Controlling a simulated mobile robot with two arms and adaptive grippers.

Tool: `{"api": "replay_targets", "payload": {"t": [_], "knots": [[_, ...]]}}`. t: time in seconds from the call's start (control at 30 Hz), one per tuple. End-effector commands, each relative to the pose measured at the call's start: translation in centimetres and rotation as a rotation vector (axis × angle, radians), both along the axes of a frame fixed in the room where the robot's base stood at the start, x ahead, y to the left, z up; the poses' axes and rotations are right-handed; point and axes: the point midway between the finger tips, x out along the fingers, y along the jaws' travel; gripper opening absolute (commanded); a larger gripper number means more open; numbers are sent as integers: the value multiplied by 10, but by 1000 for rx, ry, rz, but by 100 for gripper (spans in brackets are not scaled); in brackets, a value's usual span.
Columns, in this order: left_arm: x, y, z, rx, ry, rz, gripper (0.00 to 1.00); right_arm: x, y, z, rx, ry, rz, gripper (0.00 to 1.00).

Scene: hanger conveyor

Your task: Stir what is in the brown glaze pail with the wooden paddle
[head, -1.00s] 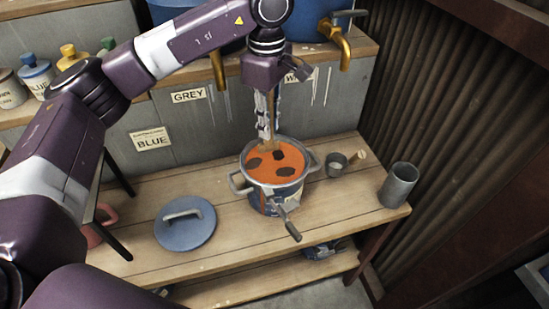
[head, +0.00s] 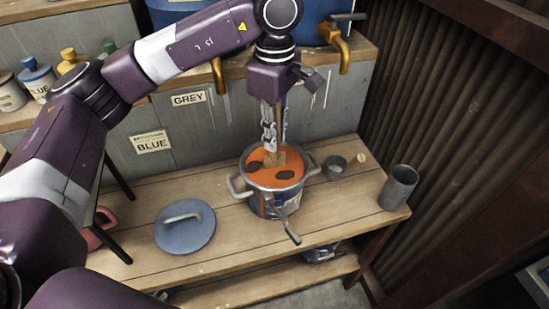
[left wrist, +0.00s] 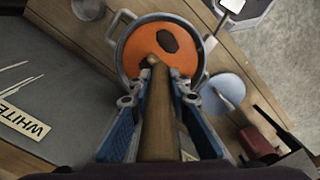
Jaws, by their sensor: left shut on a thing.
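The pail (head: 262,207) stands on the wooden bench, uncovered, with orange glaze (head: 262,177) showing dark patches inside. My left gripper (head: 272,143) is above the pail, shut on the upright wooden paddle (head: 276,158). The paddle's lower end reaches the glaze within the rim; how deep it goes is hard to tell. My right gripper is not in view.
A blue lid (head: 185,227) lies left of the pail. A small cup (head: 335,168) and a grey cylinder (head: 398,188) stand to its right. A metal clamp-like tool with a handle (head: 291,232) sits at the pail's front. Brass taps (head: 338,45) jut out behind.

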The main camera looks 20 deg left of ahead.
Motion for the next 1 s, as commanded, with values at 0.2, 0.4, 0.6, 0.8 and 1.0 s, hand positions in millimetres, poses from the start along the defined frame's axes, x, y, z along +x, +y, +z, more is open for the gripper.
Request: {"api": "replay_targets", "payload": {"t": [0.2,0.4,0.6,0.8,1.0], "knots": [[0,0,27,0,-1,0,0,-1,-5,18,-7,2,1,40],[0,0,47,1,-1,1,0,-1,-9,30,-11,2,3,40],[0,0,67,0,-1,0,0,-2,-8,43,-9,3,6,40],[0,0,87,0,-1,0,0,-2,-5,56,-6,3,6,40],[0,0,107,0,-2,1,0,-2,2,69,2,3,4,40]]}}
